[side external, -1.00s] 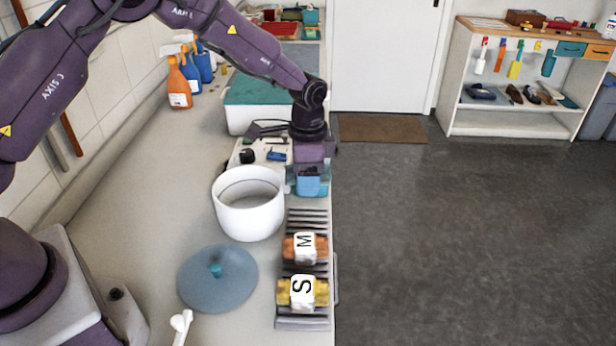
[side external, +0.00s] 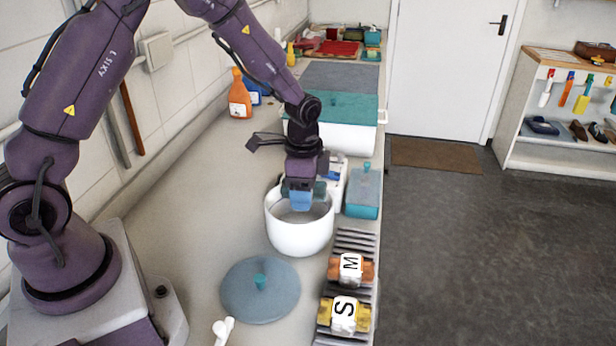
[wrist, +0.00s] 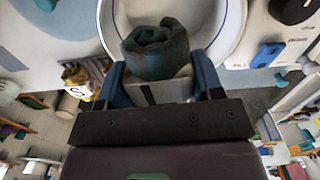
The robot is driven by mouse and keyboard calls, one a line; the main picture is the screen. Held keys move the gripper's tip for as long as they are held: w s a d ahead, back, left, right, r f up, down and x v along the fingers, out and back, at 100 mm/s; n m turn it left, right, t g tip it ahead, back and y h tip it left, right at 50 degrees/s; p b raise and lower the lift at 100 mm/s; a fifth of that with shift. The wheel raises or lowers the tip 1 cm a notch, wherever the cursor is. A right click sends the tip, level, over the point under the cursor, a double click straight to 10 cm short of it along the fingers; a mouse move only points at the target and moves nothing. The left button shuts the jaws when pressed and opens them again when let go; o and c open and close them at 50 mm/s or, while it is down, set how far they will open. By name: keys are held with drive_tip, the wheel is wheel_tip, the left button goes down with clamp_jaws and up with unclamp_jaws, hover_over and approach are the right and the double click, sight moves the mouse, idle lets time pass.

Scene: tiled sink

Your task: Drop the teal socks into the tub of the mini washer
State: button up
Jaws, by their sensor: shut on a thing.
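The teal socks (wrist: 157,50) are a dark teal rolled bundle with a pale band, held between the blue fingers of my gripper (wrist: 160,80) in the wrist view. In the side view my gripper (side external: 300,200) points down over the mouth of the white round washer tub (side external: 300,238). Its fingertips overlap the tub's opening, and I cannot tell how deep they reach. The tub's white rim (wrist: 238,25) shows behind the socks in the wrist view. The socks are mostly hidden behind the fingers in the side view.
A round blue-grey lid (side external: 260,290) lies in front of the tub. A grey rack (side external: 352,240) holds orange socks (side external: 364,272) marked M and yellow socks (side external: 362,318) marked S. A teal lidded box (side external: 363,192) stands right of the tub. The counter at left is clear.

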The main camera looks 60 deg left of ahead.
drive_tip(key=shift+f, duration=1.45)
drive_tip(key=o, duration=1)
drive_tip(key=shift+d, duration=0.15)
drive_tip(key=r, duration=1.3)
drive_tip(key=shift+a, duration=0.25)
